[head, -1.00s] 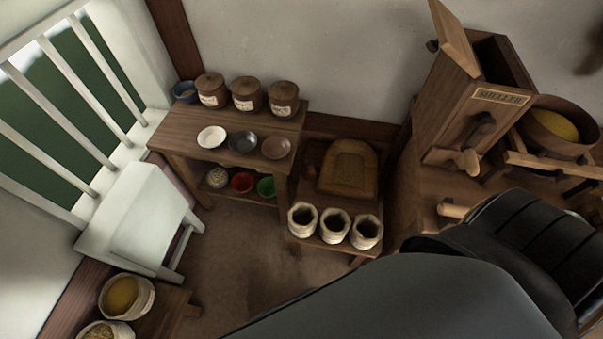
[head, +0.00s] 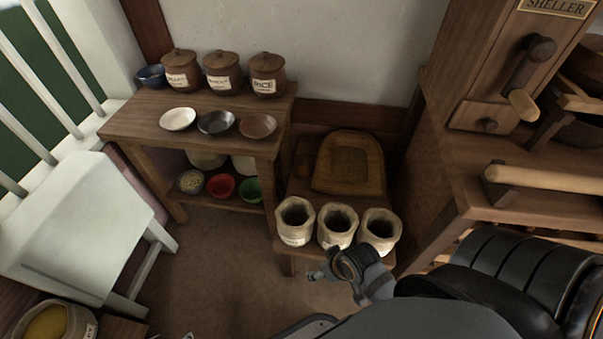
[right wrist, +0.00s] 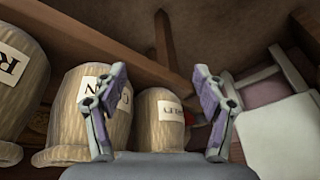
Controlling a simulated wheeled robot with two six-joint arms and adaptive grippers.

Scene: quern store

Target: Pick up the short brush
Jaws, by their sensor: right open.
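I cannot pick out a short brush in either view. My right gripper (head: 318,270) hangs in front of the three pale sacks on the low stand in the head view. It is open and empty in the right wrist view (right wrist: 160,72), its two fingers wide apart. Beyond the fingers there, labelled sacks (right wrist: 158,122) stand at the left and middle, and a pale chair is at the right. My left gripper is not in view.
The low stand holds the sacks (head: 296,220) and a wooden tray (head: 375,170). A side table (head: 135,125) bears lidded jars and small dishes, with coloured bowls below. A white chair (head: 75,225) stands left. The sheller (head: 460,75) is at right. Floor between is clear.

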